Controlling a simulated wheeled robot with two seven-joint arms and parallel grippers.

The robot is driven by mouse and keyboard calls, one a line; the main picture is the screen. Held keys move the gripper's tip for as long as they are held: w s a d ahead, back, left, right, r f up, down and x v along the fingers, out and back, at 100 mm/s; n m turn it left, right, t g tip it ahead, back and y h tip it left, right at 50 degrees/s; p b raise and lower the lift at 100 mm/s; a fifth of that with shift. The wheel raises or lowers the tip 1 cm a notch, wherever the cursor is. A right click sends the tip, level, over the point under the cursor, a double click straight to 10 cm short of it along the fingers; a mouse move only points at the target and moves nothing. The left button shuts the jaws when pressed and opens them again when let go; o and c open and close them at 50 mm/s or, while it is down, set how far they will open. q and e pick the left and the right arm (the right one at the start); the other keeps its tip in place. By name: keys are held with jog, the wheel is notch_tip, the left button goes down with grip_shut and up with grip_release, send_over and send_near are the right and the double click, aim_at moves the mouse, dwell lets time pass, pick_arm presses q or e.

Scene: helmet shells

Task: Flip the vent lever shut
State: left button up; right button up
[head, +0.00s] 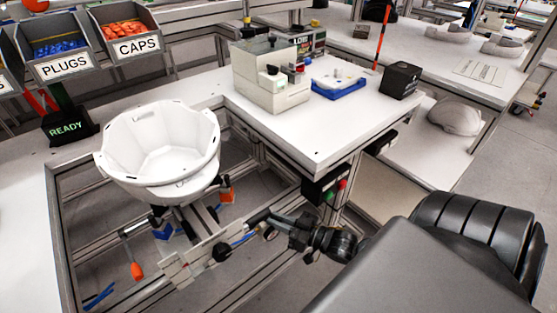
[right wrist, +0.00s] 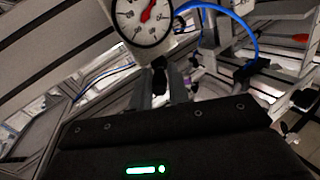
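The white helmet shell (head: 160,148) sits open side up on a stand in the bench frame in the head view. Below it is a pale rail with dark fittings (head: 222,252) and a short blue hose (head: 243,239). My right gripper (head: 283,228) reaches in from the right, close to these fittings. In the right wrist view a small dark piece (right wrist: 159,78), possibly the lever, shows between or just beyond the fingertips (right wrist: 163,88). Contact and finger closure are unclear. The vent lever cannot be made out for certain. My left gripper is out of view.
A round gauge (right wrist: 143,15) with a red needle stands just beyond my right fingers, with a blue hose (right wrist: 235,22) beside it. The white bench (head: 300,140) is close above my right gripper and carries a beige machine (head: 268,80). A button box (head: 328,185) hangs from its edge.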

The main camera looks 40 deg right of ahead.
jog(key=o, duration=0.4)
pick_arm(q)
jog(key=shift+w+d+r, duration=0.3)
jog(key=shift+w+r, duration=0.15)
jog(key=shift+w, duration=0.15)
pick_arm(e)
jog(key=shift+v, duration=5.4)
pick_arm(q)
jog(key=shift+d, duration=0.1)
